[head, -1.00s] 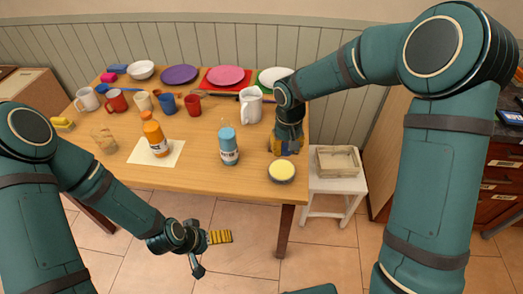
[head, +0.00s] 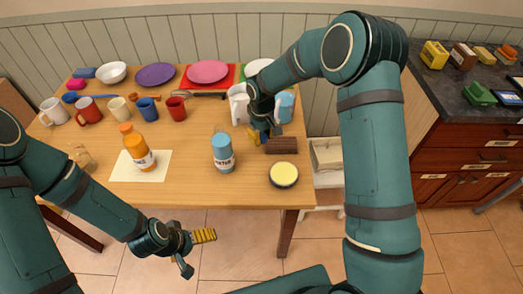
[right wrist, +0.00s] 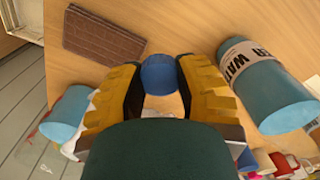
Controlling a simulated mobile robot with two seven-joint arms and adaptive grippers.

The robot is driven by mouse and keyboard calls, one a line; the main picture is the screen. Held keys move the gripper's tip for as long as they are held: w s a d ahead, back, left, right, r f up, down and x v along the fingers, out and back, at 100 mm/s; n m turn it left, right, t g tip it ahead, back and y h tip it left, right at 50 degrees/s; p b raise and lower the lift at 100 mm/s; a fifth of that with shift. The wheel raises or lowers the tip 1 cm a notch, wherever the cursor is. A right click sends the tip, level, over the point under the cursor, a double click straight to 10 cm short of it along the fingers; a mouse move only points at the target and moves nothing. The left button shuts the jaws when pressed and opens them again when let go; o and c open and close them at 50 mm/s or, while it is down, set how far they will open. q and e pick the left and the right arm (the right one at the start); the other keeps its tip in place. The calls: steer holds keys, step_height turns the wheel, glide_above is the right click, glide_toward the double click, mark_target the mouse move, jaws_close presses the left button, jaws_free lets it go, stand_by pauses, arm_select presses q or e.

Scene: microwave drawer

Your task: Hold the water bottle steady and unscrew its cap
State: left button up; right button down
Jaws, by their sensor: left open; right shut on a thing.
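The water bottle (head: 222,155), blue with a white lettered label, stands upright on the table in the head view. It also shows in the right wrist view (right wrist: 265,85), right of the fingers and apart from them. My right gripper (head: 262,137) is above the table, to the right of the bottle. In the right wrist view its fingers are shut on a small round blue piece that looks like the cap (right wrist: 160,75). The bottle's top is too small to read clearly. My left gripper (head: 196,252) is open and empty, in front of the table's front edge, clear of the bottle.
An orange bottle (head: 137,150) stands on a pale mat (head: 160,172) at left. A brown slab (head: 281,145) and a round yellow-topped tin (head: 284,172) lie right of the bottle. A white pitcher (head: 238,100), light-blue cup (head: 285,104), mugs and plates fill the back.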

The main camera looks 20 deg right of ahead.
mark_target(262, 136)
steer(key=shift+f+b, duration=0.45)
steer(key=shift+f, duration=2.55)
steer(key=shift+f+b, duration=0.5)
steer(key=shift+f, duration=0.1)
steer(key=c, duration=0.7)
jaws_free()
steer(key=shift+c, duration=0.2)
steer(key=shift+r+p, duration=0.5)
steer(key=shift+r, duration=0.05)
step_height(262, 136, up, 12)
steer(key=shift+r+p, duration=0.1)
steer(key=shift+p, duration=0.9)
